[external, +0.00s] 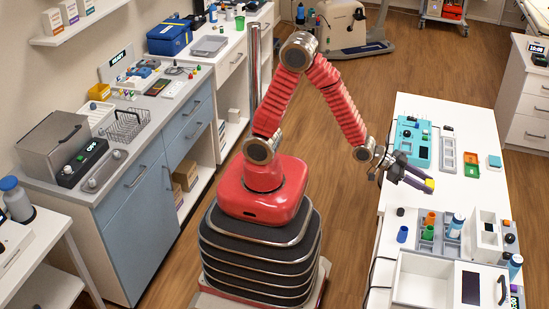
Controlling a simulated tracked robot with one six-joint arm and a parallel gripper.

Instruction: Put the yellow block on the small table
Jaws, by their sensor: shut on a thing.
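My gripper (422,181) is at the end of the red arm, stretched out to the right over the white table (462,193). It is shut on a small yellow block (429,186) at its fingertips. The block appears held above the white tabletop; the exact gap is hard to judge from this view. I cannot tell for certain which surface is the small table.
On the white table, a teal case (412,140) and trays stand behind the gripper. A blue cup (402,234), bottles and an open white box (430,280) stand in front. A grey counter (110,170) holds several items at left.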

